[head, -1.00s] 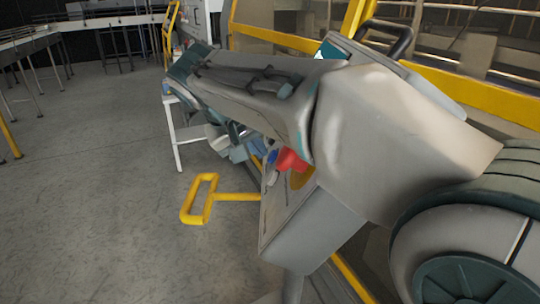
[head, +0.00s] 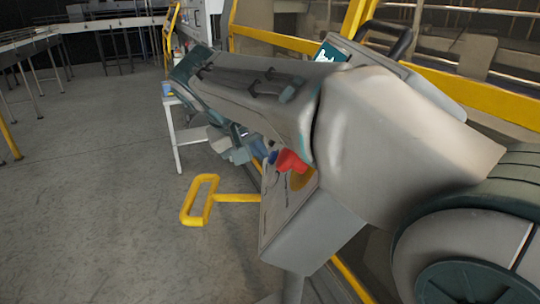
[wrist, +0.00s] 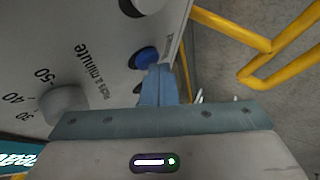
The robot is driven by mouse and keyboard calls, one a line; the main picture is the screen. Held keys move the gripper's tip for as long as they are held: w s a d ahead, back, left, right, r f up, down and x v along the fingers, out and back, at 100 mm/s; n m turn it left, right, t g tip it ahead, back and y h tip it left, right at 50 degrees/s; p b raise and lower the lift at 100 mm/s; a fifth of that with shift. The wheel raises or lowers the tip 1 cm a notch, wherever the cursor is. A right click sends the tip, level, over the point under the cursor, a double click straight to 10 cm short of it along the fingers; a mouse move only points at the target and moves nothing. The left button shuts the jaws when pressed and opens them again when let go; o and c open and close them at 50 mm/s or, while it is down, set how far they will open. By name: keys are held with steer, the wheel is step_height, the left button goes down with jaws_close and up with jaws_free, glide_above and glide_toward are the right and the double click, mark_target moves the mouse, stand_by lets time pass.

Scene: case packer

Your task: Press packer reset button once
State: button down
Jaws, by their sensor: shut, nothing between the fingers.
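The packer's control box (head: 300,232) stands below my arm in the head view. A blue button (wrist: 146,56) is on its panel in the wrist view; it shows small and partly hidden in the head view (head: 272,156). I cannot read a label that marks it as the reset button. My gripper (wrist: 156,70) is shut and empty. Its fingertips are right at the blue button and overlap its lower edge in the wrist view; I cannot tell whether they touch it. In the head view my gripper (head: 258,148) is partly hidden behind my arm.
A red mushroom button (head: 291,161) on a yellow plate sits close to the blue one. A dial (wrist: 66,104) marked picks a minute is beside my fingers. A yellow handle bar (head: 198,200) sticks out left of the box. The floor to the left is clear.

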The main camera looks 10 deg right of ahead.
steer(key=shift+w+a+r, duration=0.1)
steer(key=shift+a+r, duration=0.2)
steer(key=shift+a, duration=0.25)
steer(key=shift+p, duration=0.3)
steer(key=a+p, duration=0.1)
steer(key=a+r+p, duration=0.1)
steer(key=a, duration=0.1)
steer(key=a+r+p, duration=0.1)
steer(key=shift+w+a+r, duration=0.15)
steer(key=shift+w+r, duration=0.1)
steer(key=shift+w, duration=0.05)
